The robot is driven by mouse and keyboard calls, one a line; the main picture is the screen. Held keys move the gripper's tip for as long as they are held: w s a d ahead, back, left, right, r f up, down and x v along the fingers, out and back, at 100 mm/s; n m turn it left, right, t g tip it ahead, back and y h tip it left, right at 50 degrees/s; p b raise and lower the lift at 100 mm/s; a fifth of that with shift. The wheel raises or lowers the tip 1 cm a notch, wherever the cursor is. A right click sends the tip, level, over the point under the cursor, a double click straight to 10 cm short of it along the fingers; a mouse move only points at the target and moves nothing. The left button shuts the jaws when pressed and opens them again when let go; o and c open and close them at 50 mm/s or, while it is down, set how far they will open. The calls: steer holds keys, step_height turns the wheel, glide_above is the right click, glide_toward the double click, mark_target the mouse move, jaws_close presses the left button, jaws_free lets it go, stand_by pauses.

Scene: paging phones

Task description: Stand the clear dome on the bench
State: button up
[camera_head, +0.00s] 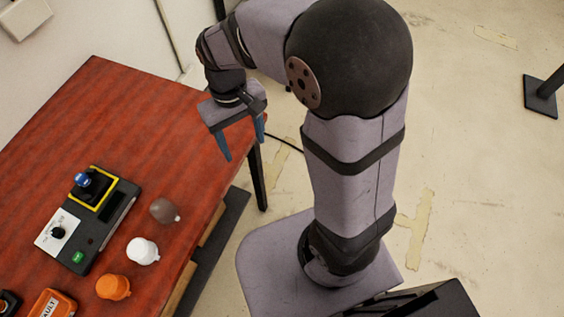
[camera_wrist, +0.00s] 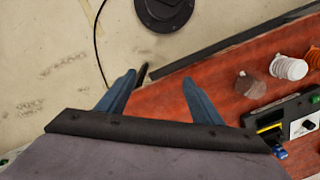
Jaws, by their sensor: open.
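The clear dome (camera_head: 164,210) is see-through and looks brownish over the red-brown bench (camera_head: 120,120). In the wrist view the dome (camera_wrist: 249,85) is at the right, beyond the fingers. My gripper (camera_head: 243,150) is open and empty, above and behind the dome near the bench's far right corner. Its two blue fingers (camera_wrist: 160,80) are spread apart in the wrist view, with nothing between them.
A white dome (camera_head: 142,251) and an orange dome (camera_head: 113,287) stand in a row nearer the front. A dark control box (camera_head: 118,215) with a yellow-framed blue knob is left of the clear dome. An orange box (camera_head: 55,304) is at front left. The bench's far part is bare.

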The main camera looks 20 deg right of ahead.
steer(key=s+d+f+m+t, duration=0.1)
steer(key=s+d+f+m, duration=0.1)
steer(key=s+d, duration=0.6)
steer(key=shift+f, duration=0.6)
